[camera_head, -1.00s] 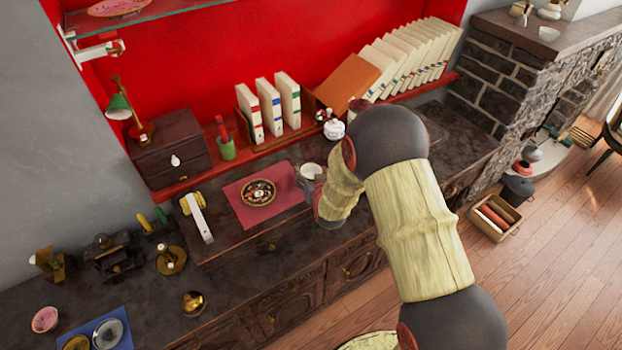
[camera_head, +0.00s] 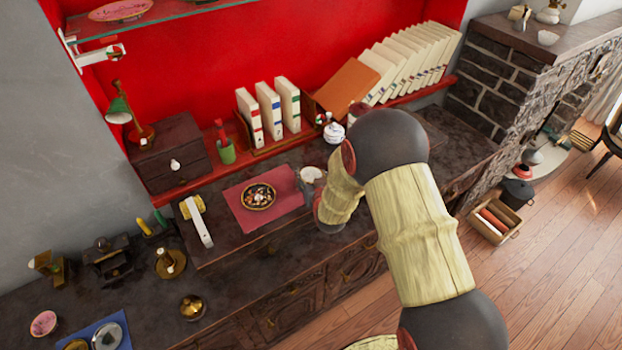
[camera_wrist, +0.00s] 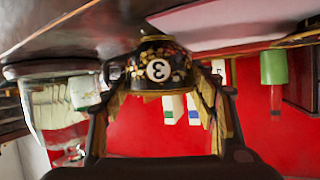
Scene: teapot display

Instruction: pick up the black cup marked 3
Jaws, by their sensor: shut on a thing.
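The black cup marked 3 (camera_wrist: 158,68) is in the wrist view, which is upside down. It has a white disc with the number, a colourful speckled pattern and gold trim. My gripper (camera_wrist: 160,82) has a finger on each side of the cup and is shut on it. In the head view, my gripper (camera_head: 304,188) is small and partly hidden by my wrist, at the right edge of the red mat (camera_head: 284,204). I cannot make out the cup for certain there, nor tell whether it touches the surface.
A patterned dish (camera_head: 258,196) lies on the mat. A white round vessel (camera_head: 311,174) is close by my gripper. A white teapot (camera_head: 334,133) stands behind, near upright books (camera_head: 270,108). The counter's front strip is mostly clear.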

